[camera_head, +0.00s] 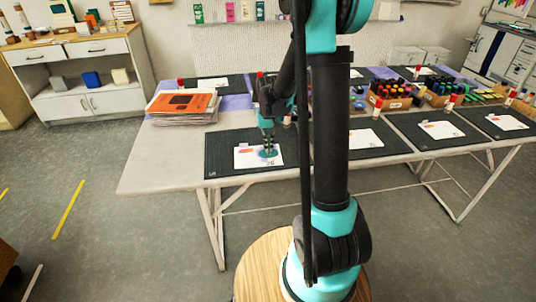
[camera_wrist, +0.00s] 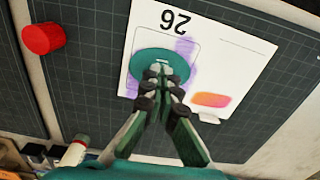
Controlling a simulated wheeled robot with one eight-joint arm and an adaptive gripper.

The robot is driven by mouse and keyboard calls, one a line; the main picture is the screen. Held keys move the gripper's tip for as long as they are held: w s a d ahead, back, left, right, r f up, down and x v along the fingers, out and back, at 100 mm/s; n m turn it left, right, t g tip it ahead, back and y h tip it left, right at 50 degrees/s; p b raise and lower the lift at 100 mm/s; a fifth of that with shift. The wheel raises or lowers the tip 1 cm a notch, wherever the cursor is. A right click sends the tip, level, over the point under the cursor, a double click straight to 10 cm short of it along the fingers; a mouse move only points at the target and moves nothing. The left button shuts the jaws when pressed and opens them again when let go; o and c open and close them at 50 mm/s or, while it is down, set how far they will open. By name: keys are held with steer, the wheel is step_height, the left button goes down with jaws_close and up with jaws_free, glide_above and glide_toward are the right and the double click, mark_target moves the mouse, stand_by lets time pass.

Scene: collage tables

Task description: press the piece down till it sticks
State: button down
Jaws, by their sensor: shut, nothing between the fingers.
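A teal round piece (camera_wrist: 160,64) lies on a white card (camera_wrist: 232,60) marked "26", partly over a purple patch and a thin outlined frame. My gripper (camera_wrist: 155,74) is shut and empty, with its fingertips over the lower part of the piece; they appear to touch it. In the head view my gripper (camera_head: 267,150) is over the teal piece (camera_head: 271,154) on the card (camera_head: 244,160) at the front left of the table. The fingertips hide part of the piece.
The card lies on a dark cutting mat (camera_wrist: 85,90). A red cap-like object (camera_wrist: 43,38) stands left, and a red-topped glue stick (camera_wrist: 75,151) is at lower left.

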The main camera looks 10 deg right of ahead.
steer(key=shift+f, duration=0.45)
stand_by(0.6)
steer(key=shift+r, duration=3.5)
steer(key=s+d+f+t, duration=0.2)
steer(key=s, duration=0.9)
steer(key=s+d+f+t, duration=0.2)
steer(key=s, duration=0.9)
